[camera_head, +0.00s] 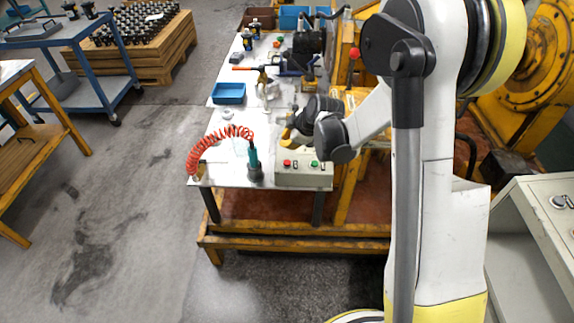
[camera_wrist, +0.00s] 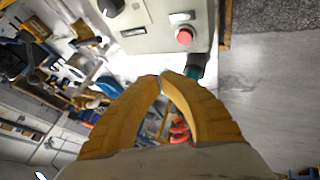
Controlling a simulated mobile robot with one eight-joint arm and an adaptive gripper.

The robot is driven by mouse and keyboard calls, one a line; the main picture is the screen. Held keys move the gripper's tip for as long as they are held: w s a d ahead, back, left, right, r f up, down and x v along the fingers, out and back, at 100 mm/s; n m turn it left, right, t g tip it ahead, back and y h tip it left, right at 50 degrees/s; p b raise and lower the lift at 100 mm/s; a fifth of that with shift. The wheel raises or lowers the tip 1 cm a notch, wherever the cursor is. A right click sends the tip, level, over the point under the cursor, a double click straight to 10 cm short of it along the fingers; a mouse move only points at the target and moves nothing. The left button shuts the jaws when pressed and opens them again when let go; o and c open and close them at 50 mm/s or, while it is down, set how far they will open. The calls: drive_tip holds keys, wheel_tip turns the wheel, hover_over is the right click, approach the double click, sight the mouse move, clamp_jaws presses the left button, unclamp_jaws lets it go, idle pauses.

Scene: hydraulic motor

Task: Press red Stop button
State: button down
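The red Stop button (camera_head: 287,163) is on the top of a pale grey control box (camera_head: 303,179) at the front edge of the workbench. A green button (camera_head: 314,164) is to its right. In the wrist view the red button (camera_wrist: 184,36) is beyond my fingertips and slightly right, on the box face (camera_wrist: 150,43). My gripper (camera_head: 287,138) is over the bench, just behind the box in the head view. Its yellow fingers meet at their tips in the wrist view (camera_wrist: 162,77), with nothing held. The tips look apart from the button.
A teal tool (camera_head: 254,165) with a coiled red hose (camera_head: 215,143) stands left of the box. A blue tray (camera_head: 229,93) and several tools lie farther back. Yellow machinery (camera_head: 540,60) is at the right. The floor left of the bench is clear.

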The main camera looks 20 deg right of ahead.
sight(286, 160)
wheel_tip(286, 160, down, 6)
drive_tip(key=b, duration=0.3)
drive_tip(key=shift+b, duration=0.4)
idle(0.9)
drive_tip(key=shift+f+b, duration=0.35)
drive_tip(key=shift+b, duration=0.1)
drive_tip(key=shift+f+b, duration=0.3)
drive_tip(key=shift+f, duration=0.1)
idle(0.4)
drive_tip(key=shift+r, duration=0.1)
drive_tip(key=shift+r+p, duration=0.55)
drive_tip(key=shift+r, duration=0.2)
drive_tip(key=shift+r+p, duration=1.65)
drive_tip(key=shift+r, duration=0.85)
